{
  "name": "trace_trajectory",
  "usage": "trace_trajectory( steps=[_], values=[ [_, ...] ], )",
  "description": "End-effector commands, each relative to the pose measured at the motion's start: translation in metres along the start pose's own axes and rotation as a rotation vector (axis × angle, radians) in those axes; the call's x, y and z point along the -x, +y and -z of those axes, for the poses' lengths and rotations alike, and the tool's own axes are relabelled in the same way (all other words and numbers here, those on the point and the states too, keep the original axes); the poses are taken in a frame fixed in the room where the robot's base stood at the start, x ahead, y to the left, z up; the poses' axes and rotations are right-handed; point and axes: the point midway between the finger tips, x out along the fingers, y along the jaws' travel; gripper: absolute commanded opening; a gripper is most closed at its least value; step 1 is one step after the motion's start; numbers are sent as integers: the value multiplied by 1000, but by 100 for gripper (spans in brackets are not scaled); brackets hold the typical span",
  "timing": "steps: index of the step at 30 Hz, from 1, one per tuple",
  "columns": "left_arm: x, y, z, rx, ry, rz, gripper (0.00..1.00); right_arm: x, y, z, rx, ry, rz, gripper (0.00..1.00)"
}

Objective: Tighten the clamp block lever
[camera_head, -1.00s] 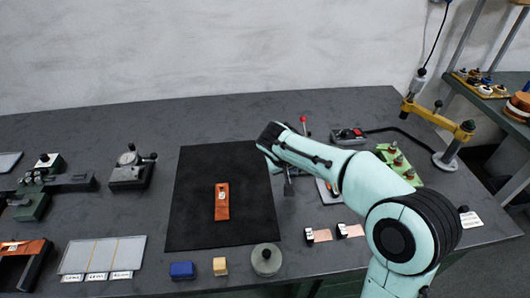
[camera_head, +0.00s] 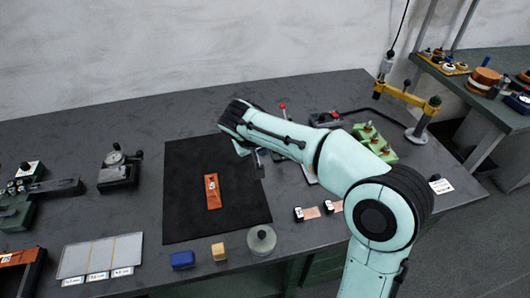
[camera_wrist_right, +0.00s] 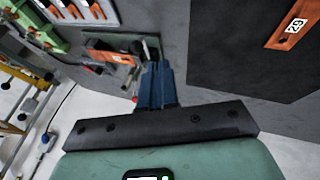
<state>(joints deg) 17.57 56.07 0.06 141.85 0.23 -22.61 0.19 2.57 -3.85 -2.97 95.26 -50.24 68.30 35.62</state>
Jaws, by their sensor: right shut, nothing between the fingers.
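A lever with a red tip (camera_head: 283,106) stands up behind my right arm in the head view; its base is hidden by the arm. In the wrist view a red-ended lever (camera_wrist_right: 122,59) lies by a dark block just beyond the fingertips; I cannot tell for sure that this is the clamp block. My right gripper (camera_head: 259,165) points down near the right edge of the black mat. Its blue fingers (camera_wrist_right: 157,68) are together and empty, and I cannot tell whether they touch the lever. My left gripper is not in view.
An orange block (camera_head: 212,190) lies on the black mat (camera_head: 190,222). A green fixture (camera_head: 374,143) and a yellow jointed arm (camera_head: 408,97) stand at right. A grey weight (camera_head: 261,239), a blue block (camera_head: 182,259) and a tan block (camera_head: 218,251) line the front edge.

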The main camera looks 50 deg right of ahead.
Motion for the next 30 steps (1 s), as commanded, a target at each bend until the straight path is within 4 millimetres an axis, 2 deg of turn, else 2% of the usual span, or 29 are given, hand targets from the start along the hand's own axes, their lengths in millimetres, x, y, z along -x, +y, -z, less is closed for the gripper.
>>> trace_trajectory(
  steps=[1, 3, 9, 15, 30],
  values=[
    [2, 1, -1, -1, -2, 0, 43, 13, 1, 0, -2, 3, 2, 0],
    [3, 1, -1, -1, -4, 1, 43, 26, 1, 0, -2, 3, 2, 0],
    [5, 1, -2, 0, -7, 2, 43, 50, 2, -1, -1, 1, 0, 0],
    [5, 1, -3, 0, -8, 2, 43, 56, 2, -2, -1, 0, 0, 0],
    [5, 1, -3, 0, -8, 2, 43, 56, 2, -2, -1, 0, -1, 0]
  ],
)
